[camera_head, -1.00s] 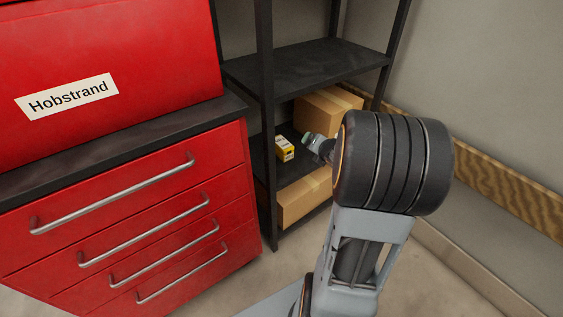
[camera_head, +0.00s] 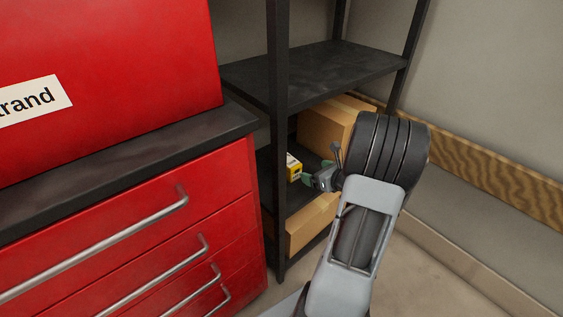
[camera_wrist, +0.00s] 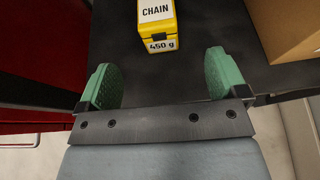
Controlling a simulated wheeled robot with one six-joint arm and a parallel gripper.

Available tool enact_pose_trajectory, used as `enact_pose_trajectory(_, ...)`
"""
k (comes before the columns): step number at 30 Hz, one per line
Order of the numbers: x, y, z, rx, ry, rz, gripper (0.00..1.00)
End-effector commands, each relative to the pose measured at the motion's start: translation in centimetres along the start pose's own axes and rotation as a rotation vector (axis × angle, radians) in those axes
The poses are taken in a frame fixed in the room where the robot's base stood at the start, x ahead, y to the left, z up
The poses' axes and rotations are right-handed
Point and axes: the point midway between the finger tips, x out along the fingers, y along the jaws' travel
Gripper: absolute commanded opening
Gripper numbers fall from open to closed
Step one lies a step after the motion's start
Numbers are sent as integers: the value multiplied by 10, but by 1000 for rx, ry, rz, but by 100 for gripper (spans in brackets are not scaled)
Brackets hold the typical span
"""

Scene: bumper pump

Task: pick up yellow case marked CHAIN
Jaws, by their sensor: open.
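The yellow case (camera_wrist: 158,26) has white labels reading CHAIN and 450 g. It sits on a dark shelf (camera_wrist: 112,30), just ahead of my gripper in the wrist view, with its far end cut off by the top edge. In the head view the case (camera_head: 293,168) stands on the middle shelf, partly hidden by the rack post. My gripper (camera_wrist: 160,80) is open and empty, its green pads apart on either side of the line to the case and not touching it. In the head view my gripper (camera_head: 312,181) is at the shelf's front, right of the case.
A cardboard box (camera_head: 326,124) stands behind the case; it also shows at right in the wrist view (camera_wrist: 288,25). Another box (camera_head: 312,222) lies on the shelf below. The upper shelf (camera_head: 315,72) is bare. A red drawer cabinet (camera_head: 140,210) stands close at left.

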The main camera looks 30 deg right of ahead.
Motion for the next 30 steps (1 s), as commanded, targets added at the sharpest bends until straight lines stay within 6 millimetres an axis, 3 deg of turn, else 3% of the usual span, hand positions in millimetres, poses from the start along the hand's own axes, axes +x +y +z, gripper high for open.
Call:
enact_pose_trajectory(12,70,4,-1,-2,0,8,92)
enact_pose_trajectory(21,87,3,0,-1,1,4,92)
enact_pose_trajectory(30,125,6,0,1,0,3,92)
